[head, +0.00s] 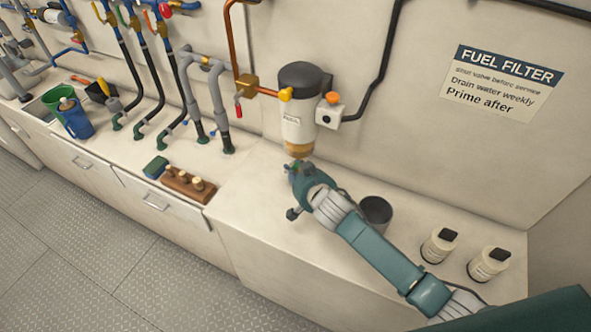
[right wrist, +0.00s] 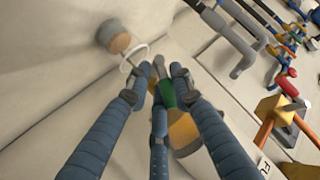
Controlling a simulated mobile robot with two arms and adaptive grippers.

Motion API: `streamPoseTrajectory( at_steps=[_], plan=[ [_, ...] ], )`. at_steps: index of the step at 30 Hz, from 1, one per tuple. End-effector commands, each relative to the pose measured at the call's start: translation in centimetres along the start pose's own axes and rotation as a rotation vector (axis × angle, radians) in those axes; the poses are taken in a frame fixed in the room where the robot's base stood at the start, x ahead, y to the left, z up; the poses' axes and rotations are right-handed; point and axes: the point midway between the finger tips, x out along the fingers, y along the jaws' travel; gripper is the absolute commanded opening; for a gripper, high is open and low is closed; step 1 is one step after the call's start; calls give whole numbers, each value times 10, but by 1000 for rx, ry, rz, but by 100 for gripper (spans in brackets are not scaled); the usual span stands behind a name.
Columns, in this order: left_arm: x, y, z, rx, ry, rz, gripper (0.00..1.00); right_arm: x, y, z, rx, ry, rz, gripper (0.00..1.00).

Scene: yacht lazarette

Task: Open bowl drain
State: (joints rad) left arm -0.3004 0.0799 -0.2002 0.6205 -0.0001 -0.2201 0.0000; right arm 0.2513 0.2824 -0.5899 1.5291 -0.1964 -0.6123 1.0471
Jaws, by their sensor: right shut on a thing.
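The fuel filter (head: 299,95) hangs on the wall, a white body with a black cap. Its amber bowl (head: 298,149) is at the bottom and also shows in the right wrist view (right wrist: 186,134). Under the bowl is a green drain (right wrist: 166,92) with a pale metal stem. My right gripper (head: 297,172) is directly below the bowl. In the right wrist view its blue fingers (right wrist: 158,82) close around the drain and partly hide it. How far the drain is turned cannot be told. My left gripper is not in view.
A dark cup (head: 376,211) stands on the counter beside my right arm. Two white bottles (head: 439,246) (head: 489,264) with black caps stand further right. A wooden block with plugs (head: 188,185) and a green-blue sponge (head: 156,167) lie left. Pipes and hoses line the wall.

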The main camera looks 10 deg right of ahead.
Motion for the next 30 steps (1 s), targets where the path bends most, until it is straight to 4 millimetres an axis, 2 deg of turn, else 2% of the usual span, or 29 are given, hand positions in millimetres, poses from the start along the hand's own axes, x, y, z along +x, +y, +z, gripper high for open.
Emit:
streamPoseTrajectory(
  at_steps=[1,2,4,19,23,30],
  plan=[
    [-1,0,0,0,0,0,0,0,-5,-14,0,25,-12,0],
    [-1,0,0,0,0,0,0,0,-5,-14,0,25,-12,28],
    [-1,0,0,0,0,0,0,0,-5,-14,0,24,-12,40],
    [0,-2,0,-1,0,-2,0,-5,-4,-7,1,12,-9,40],
    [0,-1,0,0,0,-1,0,-18,-3,-6,1,12,-8,40],
    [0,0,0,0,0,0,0,-54,-2,-7,1,13,-8,40]
  ],
)
